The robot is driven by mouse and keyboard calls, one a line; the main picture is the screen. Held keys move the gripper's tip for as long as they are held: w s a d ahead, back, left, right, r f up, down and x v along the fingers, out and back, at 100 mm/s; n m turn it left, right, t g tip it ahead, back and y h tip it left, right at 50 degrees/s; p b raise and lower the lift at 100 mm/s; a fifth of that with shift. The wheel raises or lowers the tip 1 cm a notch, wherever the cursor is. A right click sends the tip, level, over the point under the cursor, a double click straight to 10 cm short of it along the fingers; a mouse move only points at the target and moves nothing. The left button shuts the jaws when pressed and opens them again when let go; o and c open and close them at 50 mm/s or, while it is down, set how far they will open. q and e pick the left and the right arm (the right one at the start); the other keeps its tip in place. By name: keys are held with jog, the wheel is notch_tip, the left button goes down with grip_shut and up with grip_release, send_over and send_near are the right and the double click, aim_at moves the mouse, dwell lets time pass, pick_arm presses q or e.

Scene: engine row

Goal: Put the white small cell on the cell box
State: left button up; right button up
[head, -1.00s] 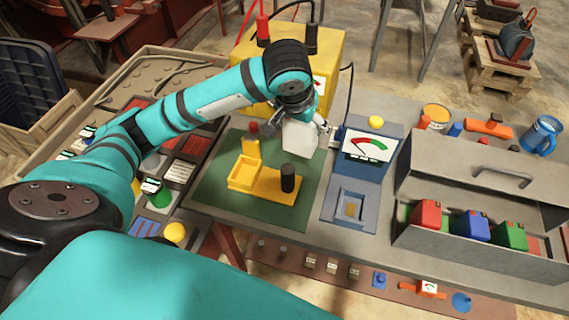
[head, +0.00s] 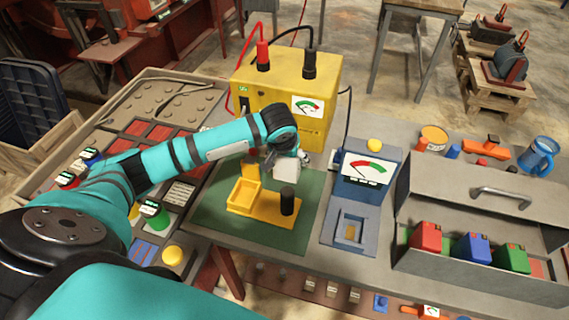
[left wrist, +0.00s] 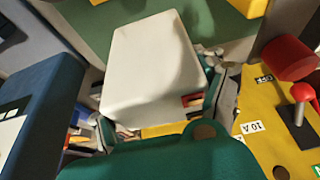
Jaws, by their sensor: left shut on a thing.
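My left gripper (head: 284,152) is shut on the white small cell (head: 287,172). It holds the cell above the far right part of the green mat, just behind the black post of a yellow fixture in the picture. In the left wrist view the white cell (left wrist: 150,65) fills the middle, with the finger parts at its two sides. The likely cell box is the grey metal case (head: 455,268) at the right, with a handled panel behind its opening. A red, a blue and a green cell stand in it. My right gripper does not show.
The yellow fixture (head: 268,208) stands on the green mat (head: 215,212). A yellow power unit (head: 275,85) with cables stands behind the gripper. A blue meter unit (head: 372,190) stands between the mat and the grey case. A blue mug (head: 540,157) is at the far right.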

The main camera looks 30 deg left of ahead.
aim_at(289, 168)
pick_arm(q)
jog(key=shift+w+d+f+p, duration=0.1)
jog(key=shift+f+p, duration=0.2)
jog(key=shift+f, duration=1.8)
jog(key=o, duration=1.2)
jog(key=shift+f, duration=0.25)
jog(key=o, duration=0.6)
jog(key=shift+r, duration=0.15)
